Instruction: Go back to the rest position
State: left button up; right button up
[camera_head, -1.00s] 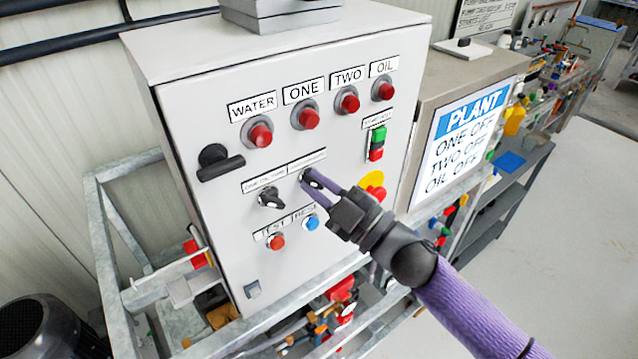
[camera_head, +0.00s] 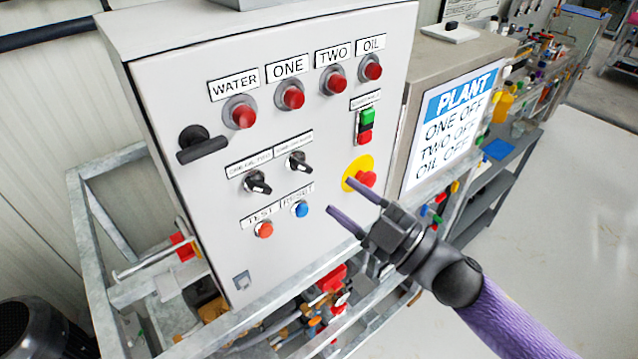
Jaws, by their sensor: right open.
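My right gripper (camera_head: 340,201) is open and empty in front of the lower right part of the grey control cabinet (camera_head: 190,90). Its two purple fingers are spread, and the upper fingertip overlaps the yellow disc in the view; I cannot tell whether it touches. The right selector switch (camera_head: 299,162) and the left selector switch (camera_head: 257,183) are both uncovered, with black knobs. The red emergency stop button (camera_head: 365,179) on its yellow disc shows just above the gripper. My left gripper is not in view.
Red lamps labelled WATER (camera_head: 241,114), ONE, TWO and OIL line the cabinet's top. A green and red switch (camera_head: 366,126), an orange TEST button (camera_head: 263,229) and a blue RESET button (camera_head: 300,208) are also on it. A PLANT sign (camera_head: 455,125) stands right. The floor at right is clear.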

jog(key=shift+v, duration=1.2)
